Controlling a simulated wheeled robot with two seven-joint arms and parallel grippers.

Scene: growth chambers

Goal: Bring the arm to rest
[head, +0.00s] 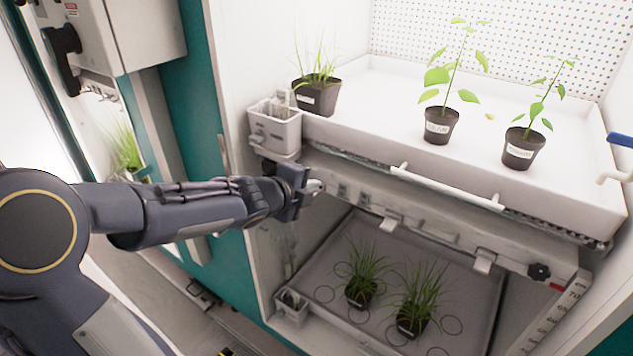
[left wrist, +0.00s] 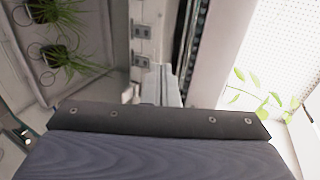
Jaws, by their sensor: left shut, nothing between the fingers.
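My left arm reaches in from the left in the head view. Its gripper (head: 314,187) is in front of the chamber's left side, near the front edge of the upper shelf tray (head: 385,87). The fingers are shut with nothing between them. In the left wrist view the shut fingers (left wrist: 160,84) point toward the shelf edge. I cannot tell whether the fingertips touch the shelf front. My right gripper is in neither view.
Potted plants (head: 437,126) stand on the upper tray, with a grass pot (head: 318,97) at its left. A small white box (head: 274,130) hangs beside the tray. A white handle bar (head: 447,187) runs along the front. Two grass pots (head: 411,322) stand on the lower tray (head: 460,280).

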